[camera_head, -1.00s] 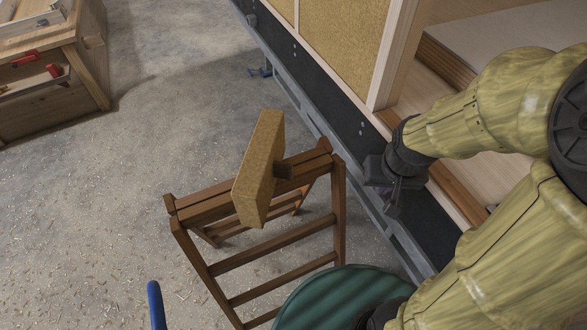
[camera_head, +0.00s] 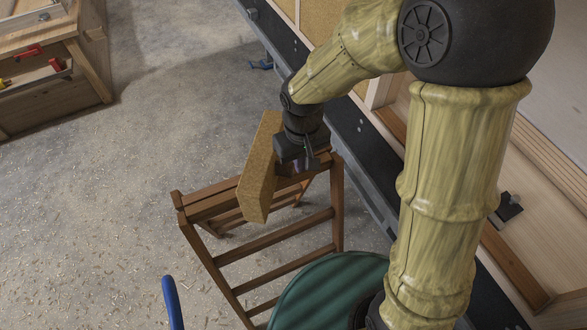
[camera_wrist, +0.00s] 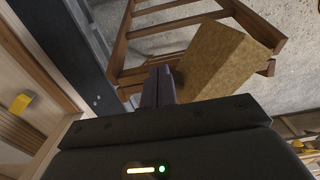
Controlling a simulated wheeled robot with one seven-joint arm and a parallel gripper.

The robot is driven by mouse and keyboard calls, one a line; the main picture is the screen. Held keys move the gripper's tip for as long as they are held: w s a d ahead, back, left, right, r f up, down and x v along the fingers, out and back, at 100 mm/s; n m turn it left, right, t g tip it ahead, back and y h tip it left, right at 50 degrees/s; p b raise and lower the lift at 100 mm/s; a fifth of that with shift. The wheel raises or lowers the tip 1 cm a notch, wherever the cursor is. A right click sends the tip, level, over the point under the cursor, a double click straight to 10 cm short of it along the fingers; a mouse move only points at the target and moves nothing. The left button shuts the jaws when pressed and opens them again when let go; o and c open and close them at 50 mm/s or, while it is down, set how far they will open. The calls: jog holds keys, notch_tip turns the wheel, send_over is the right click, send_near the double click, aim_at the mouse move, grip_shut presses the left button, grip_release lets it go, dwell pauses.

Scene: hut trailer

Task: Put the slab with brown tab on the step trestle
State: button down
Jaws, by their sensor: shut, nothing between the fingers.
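The tan slab (camera_head: 258,180) stands across the top of the brown wooden step trestle (camera_head: 212,198), leaning a little, with part of it reaching past the near side. It also shows in the wrist view (camera_wrist: 222,62), beyond my fingers, with trestle bars (camera_wrist: 165,25) behind it. My gripper (camera_head: 299,166) is at the slab's right side, over the right part of the trestle's top. Its fingers (camera_wrist: 160,76) are together with nothing between them. The slab's brown tab is hidden behind my gripper in the head view. I cannot tell whether my fingers touch the slab.
A green round top (camera_head: 330,295) stands close in front of the trestle, with a blue curved handle (camera_head: 172,302) left of it. The trailer's dark edge (camera_head: 352,130) runs along the right. A wooden workbench (camera_head: 50,80) is at the upper left. The floor (camera_head: 110,210) between is clear except for shavings.

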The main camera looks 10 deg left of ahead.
aim_at(291, 167)
jog(key=w+a+f+p, duration=0.2)
jog(key=w+f+p, duration=0.1)
jog(key=f, duration=0.6)
jog(key=shift+w+p, duration=0.25)
jog(key=shift+p, duration=0.2)
jog(key=shift+w+a+f, duration=0.1)
jog(key=shift+w+a, duration=0.2)
jog(key=shift+w, duration=0.2)
jog(key=shift+w+a, duration=0.25)
jog(key=shift+w, duration=0.2)
jog(key=shift+s, duration=0.25)
jog(key=shift+d, duration=0.15)
